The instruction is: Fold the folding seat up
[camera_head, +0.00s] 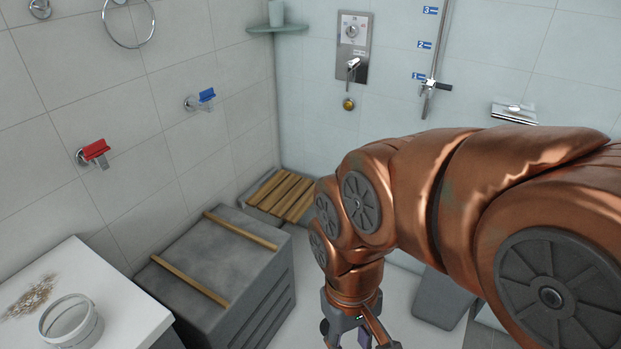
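The folding seat (283,196) appears to be the low slatted panel in the back corner, with wooden slats on a grey frame. It lies about flat, folded down against the tiled wall. Its right end is partly hidden by my copper arm, and its near edge by a grey box. My gripper (362,338) points down at the bottom edge of the picture, nearer the camera than the seat and to its right, apart from it. The fingertips are cut off by the frame, so its opening does not show.
A grey box (214,262) with two wooden strips stands in front of the seat. A white counter (120,290) with a round white container (70,322) is at lower left. A grey bin (440,298) stands right of my gripper. Some pale floor shows between box and arm.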

